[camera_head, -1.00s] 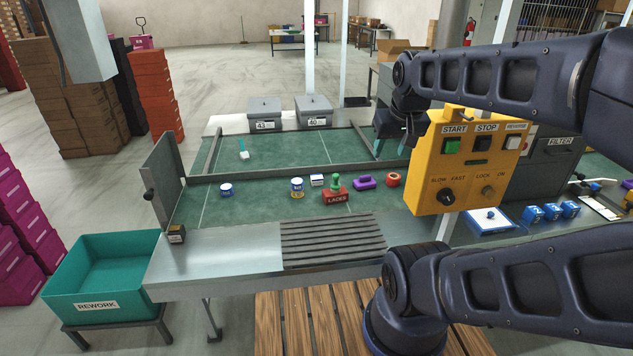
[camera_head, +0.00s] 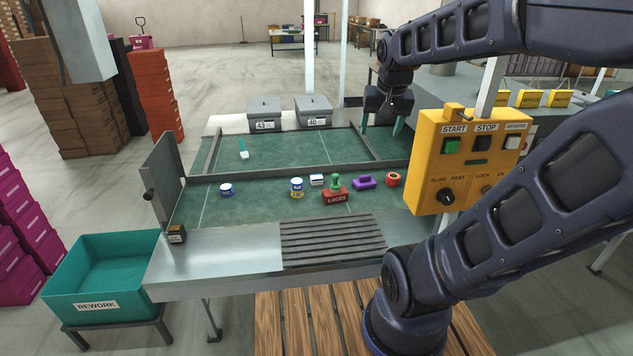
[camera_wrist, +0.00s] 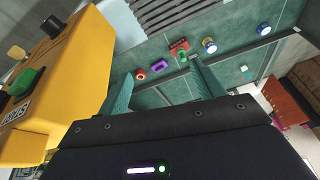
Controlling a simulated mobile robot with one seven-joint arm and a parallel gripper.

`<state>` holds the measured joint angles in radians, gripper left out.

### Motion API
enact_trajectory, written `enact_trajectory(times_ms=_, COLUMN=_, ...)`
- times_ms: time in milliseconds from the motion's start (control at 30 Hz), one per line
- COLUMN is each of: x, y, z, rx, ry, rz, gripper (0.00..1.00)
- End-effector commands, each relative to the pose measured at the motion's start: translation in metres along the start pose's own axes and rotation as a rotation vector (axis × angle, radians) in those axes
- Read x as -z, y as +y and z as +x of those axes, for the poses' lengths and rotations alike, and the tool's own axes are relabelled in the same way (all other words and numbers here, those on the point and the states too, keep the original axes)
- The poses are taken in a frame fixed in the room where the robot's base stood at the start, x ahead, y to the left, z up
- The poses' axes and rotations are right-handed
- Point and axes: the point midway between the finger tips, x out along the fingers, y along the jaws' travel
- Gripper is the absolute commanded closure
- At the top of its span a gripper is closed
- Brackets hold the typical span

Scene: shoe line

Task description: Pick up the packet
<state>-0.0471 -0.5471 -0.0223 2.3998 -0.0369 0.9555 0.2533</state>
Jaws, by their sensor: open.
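A red packet marked LACES (camera_head: 335,197) lies on the green belt (camera_head: 262,204), right of its middle. A green knobbed object (camera_head: 336,182) stands at its back edge; I cannot tell whether they touch. The red packet also shows near the top of the wrist view (camera_wrist: 179,45). My gripper (camera_head: 382,124) hangs beyond the belt's right part, behind the yellow control panel, apart from the packet. In the wrist view its two teal fingers (camera_wrist: 160,72) are spread with nothing between them.
The yellow control panel (camera_head: 468,180) stands close on the right. The belt's left part has free room.

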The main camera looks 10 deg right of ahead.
Motion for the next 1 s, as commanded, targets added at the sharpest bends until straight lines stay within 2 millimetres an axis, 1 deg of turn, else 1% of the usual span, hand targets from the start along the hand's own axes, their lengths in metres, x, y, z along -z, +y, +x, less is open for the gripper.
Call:
enact_trajectory(times_ms=33, x=0.013, y=-0.004, z=0.004, rx=-0.005, ry=-0.013, rz=0.027, gripper=0.33)
enact_trajectory(times_ms=100, x=0.030, y=-0.008, z=0.009, rx=-0.013, ry=-0.025, rz=0.074, gripper=0.33)
enact_trajectory(times_ms=267, x=0.069, y=-0.019, z=0.024, rx=-0.036, ry=-0.053, rz=0.177, gripper=0.33)
enact_trajectory(times_ms=467, x=0.115, y=-0.035, z=0.049, rx=-0.072, ry=-0.079, rz=0.306, gripper=0.33)
enact_trajectory(times_ms=600, x=0.146, y=-0.048, z=0.071, rx=-0.101, ry=-0.094, rz=0.395, gripper=0.33)
enact_trajectory(times_ms=767, x=0.179, y=-0.062, z=0.101, rx=-0.140, ry=-0.105, rz=0.494, gripper=0.33)
enact_trajectory(times_ms=967, x=0.216, y=-0.083, z=0.145, rx=-0.193, ry=-0.110, rz=0.613, gripper=0.33)
enact_trajectory(times_ms=1000, x=0.223, y=-0.087, z=0.155, rx=-0.205, ry=-0.110, rz=0.637, gripper=0.33)
